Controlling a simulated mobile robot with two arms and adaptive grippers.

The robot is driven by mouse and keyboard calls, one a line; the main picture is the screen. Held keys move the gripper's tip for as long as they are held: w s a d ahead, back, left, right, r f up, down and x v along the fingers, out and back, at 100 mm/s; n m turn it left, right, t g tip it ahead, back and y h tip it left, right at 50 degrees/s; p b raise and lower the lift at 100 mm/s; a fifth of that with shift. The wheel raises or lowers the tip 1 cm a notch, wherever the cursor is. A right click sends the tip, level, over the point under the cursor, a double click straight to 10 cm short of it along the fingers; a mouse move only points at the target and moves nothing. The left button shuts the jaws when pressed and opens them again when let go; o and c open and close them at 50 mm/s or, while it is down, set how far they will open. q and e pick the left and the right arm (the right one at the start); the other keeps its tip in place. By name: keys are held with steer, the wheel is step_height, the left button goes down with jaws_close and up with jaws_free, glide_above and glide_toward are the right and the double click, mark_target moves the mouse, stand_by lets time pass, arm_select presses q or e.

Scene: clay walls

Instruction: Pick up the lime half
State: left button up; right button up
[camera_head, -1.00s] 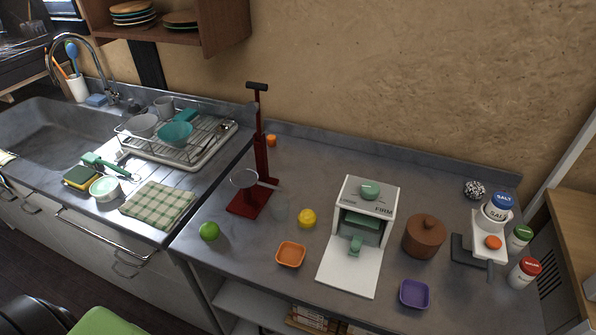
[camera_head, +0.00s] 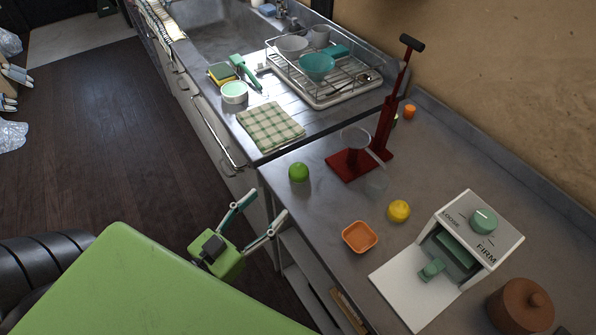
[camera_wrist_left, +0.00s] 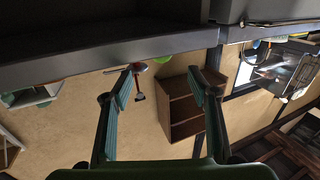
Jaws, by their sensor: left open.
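The lime half (camera_head: 299,172) is a small bright green rounded thing on the grey counter, near its front left corner. A green bit at the counter edge in the left wrist view (camera_wrist_left: 162,59) may be the same lime. My left gripper (camera_head: 263,207) is open and empty, fingers spread, in front of the counter's front edge. It is apart from the lime, to its lower left in the head view. Its two fingers also show in the left wrist view (camera_wrist_left: 160,88), with nothing between them. My right gripper is not in view.
A red press (camera_head: 384,128) stands behind the lime. An orange bowl (camera_head: 360,237), a yellow lemon-like piece (camera_head: 399,211), a white device (camera_head: 480,228) and a brown pot (camera_head: 520,308) are to the right. A checked cloth (camera_head: 270,127) lies to the left. The counter around the lime is clear.

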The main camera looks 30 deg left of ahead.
mark_target(292, 178)
arm_select(q)
steer(key=w, duration=0.2)
steer(key=w+d, duration=0.1)
steer(key=w, duration=0.4)
steer(key=shift+w+d+p, duration=0.15)
steer(key=shift+p, duration=0.2)
steer(key=shift+w, duration=0.3)
steer(key=shift+w+d+r, duration=0.1)
steer(key=shift+w, duration=0.35)
steer(key=w, duration=0.1)
steer(key=w+p, duration=0.1)
steer(key=w, duration=0.1)
steer(key=shift+w+d+r, duration=0.1)
steer(key=shift+w+d, duration=0.1)
steer(key=shift+w, duration=0.1)
steer(key=shift+w+d, duration=0.1)
steer(key=shift+w, duration=0.35)
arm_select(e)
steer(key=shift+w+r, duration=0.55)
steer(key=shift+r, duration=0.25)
arm_select(q)
steer(key=c, duration=1.2)
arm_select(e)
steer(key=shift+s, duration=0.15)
